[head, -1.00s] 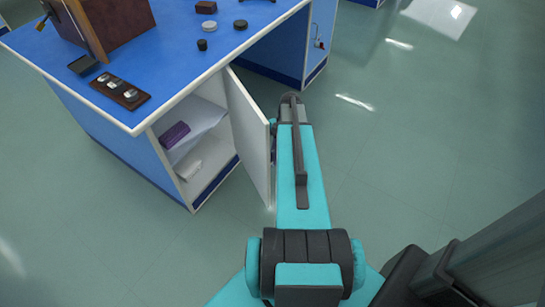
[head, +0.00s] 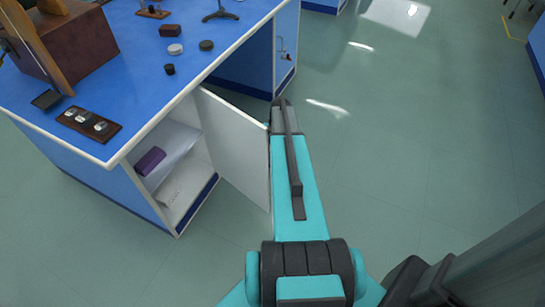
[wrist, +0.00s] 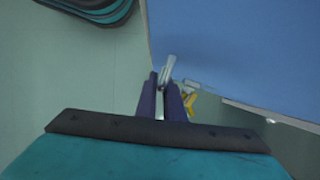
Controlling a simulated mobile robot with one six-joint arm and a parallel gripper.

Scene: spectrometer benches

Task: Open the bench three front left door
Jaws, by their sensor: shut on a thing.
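The bench door (head: 236,147) stands ajar at the front of the blue-topped bench, its white inner face showing in the head view. Its blue outer face (wrist: 235,50) fills the upper right of the wrist view. My gripper (wrist: 166,86) is shut on the door's pale metal handle (wrist: 168,67), with its dark purple fingers on either side. A yellow thing (wrist: 188,102), perhaps a key or tag, sits just right of the fingers. In the head view my arm and the door hide the gripper and handle.
The open cabinet holds a purple box (head: 150,161) and a white item (head: 174,190). The blue benchtop (head: 130,75) bears a brown wooden box (head: 70,50), a tray of weights (head: 90,123) and small pieces. The floor right of my arm is clear.

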